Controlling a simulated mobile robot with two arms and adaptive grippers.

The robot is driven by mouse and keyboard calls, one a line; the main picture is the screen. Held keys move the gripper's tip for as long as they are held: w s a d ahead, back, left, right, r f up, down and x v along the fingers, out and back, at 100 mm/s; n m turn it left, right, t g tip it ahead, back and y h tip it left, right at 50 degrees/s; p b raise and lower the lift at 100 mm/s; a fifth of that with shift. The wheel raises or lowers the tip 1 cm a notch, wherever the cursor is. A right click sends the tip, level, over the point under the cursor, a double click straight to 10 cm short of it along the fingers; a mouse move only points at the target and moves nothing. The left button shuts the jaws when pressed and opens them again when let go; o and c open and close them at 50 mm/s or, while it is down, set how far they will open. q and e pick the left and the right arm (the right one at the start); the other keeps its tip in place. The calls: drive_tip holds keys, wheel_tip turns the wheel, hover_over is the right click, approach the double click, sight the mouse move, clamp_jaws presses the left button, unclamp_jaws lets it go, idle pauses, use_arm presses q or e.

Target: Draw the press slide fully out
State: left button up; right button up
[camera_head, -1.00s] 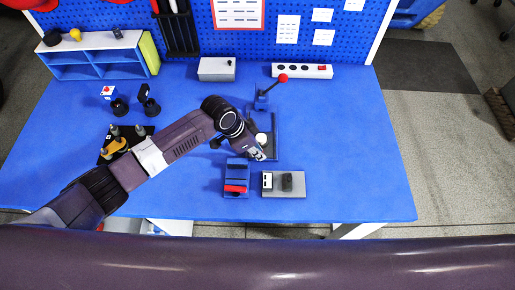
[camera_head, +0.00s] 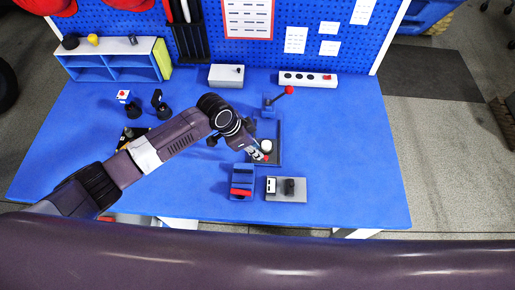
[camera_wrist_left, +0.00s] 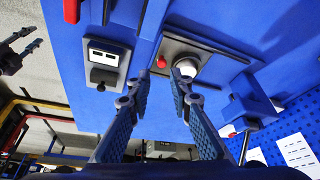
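The press (camera_head: 269,101) is a blue stand with a red-balled lever, at the back of a dark base plate. A dark slide (camera_wrist_left: 190,45) carrying a round white piece (camera_wrist_left: 187,66) lies at its foot; the white piece also shows in the head view (camera_head: 266,146). A red knob (camera_wrist_left: 162,62) sits at the slide's near edge. My left gripper (camera_wrist_left: 163,76) is open, its fingertips on either side of the knob, with no clear contact visible. It also shows in the head view (camera_head: 259,154). My right gripper (camera_wrist_left: 38,36) appears open and empty at the wrist view's left edge, over the floor.
A blue block with a red bar (camera_head: 241,182) and a grey box with a black knob (camera_head: 287,189) stand just in front of the press. The table's right side is clear.

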use_arm(q)
drive_tip(key=shift+v, duration=0.9)
drive_tip(key=shift+a+r, duration=0.1)
drive_tip(key=v, duration=1.1)
drive_tip(key=shift+a+r, duration=0.15)
drive_tip(key=shift+r, duration=0.2)
drive_tip(key=shift+s, duration=0.15)
